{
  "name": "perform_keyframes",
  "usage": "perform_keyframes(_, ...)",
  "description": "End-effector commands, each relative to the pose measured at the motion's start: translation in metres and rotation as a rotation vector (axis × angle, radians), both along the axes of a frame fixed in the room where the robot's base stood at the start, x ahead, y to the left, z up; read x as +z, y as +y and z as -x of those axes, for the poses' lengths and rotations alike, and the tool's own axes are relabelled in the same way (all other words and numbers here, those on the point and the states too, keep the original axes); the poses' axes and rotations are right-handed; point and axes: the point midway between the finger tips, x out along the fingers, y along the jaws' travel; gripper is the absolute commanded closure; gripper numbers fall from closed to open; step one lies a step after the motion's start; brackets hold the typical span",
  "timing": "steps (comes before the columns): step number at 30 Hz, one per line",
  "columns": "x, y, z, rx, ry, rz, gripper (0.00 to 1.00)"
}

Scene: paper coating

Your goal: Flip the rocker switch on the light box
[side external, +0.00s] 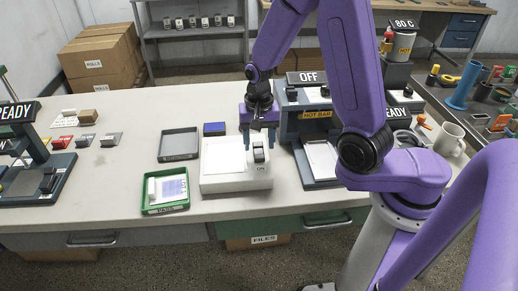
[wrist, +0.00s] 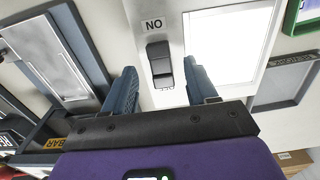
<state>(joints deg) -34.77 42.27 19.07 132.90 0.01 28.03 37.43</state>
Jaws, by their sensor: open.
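The light box (side external: 222,184) is a low white box on the table, with a bright white panel (side external: 222,155) on its top. A dark rocker switch (side external: 259,155) sits at its right side, above an ON label (side external: 261,168). In the wrist view the switch (wrist: 160,62) shows close up, beside the bright panel (wrist: 228,42), and its label appears upside down. My gripper (side external: 259,138) is above the switch, pointing down. It is open and empty; in the wrist view its blue fingers stand either side of the switch. I cannot tell whether they touch anything.
The hot bar press (side external: 304,128), marked OFF, stands close to the right of the light box. A grey tray (side external: 178,157) and a green PASS tray (side external: 151,208) with something in it are to the left. A blue pad (side external: 214,129) lies behind.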

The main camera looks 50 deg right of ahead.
Motion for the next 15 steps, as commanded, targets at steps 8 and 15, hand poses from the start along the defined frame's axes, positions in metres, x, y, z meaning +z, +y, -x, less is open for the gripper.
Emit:
perform_keyframes(8, -0.028, 0.0, 0.0, -0.001, 0.003, 0.0, 0.43)
perform_keyframes(15, -0.034, 0.0, 0.0, -0.001, 0.0, 0.0, 0.43)
